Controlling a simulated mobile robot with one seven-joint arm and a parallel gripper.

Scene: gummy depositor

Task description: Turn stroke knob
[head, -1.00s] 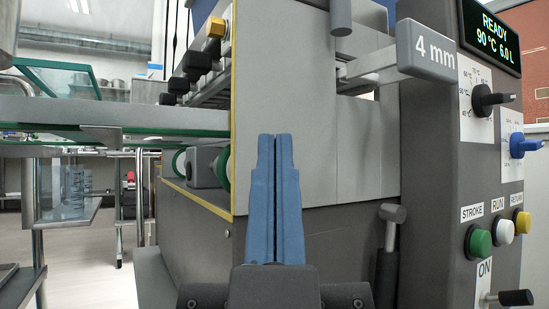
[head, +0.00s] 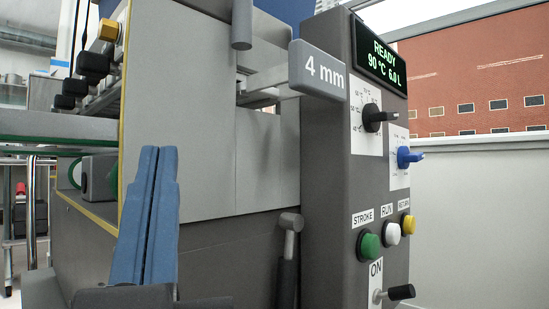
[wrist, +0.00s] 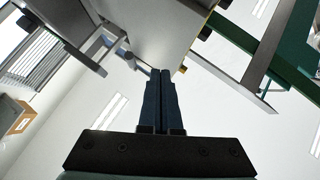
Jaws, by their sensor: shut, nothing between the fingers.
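Two dial knobs sit on the front of the dark control panel (head: 328,150). The upper knob (head: 378,118) is black, on a white scale in °C. The lower knob (head: 409,157) is blue, on another white scale too small to read. Both pointers stick out to the right. My gripper (head: 160,150) has blue fingers pressed together, empty, in front of the grey machine housing. It is well left of the panel and apart from both knobs. In the wrist view, the fingers (wrist: 160,75) point up toward the machine; no knob can be made out there.
Below the knobs are a green button (head: 369,247) under a STROKE label, a white button (head: 392,233) and a yellow button (head: 408,223). A toggle (head: 400,292) is marked ON. A "4 mm" block (head: 318,70) juts out left of the display (head: 381,55). Space right of the panel looks free.

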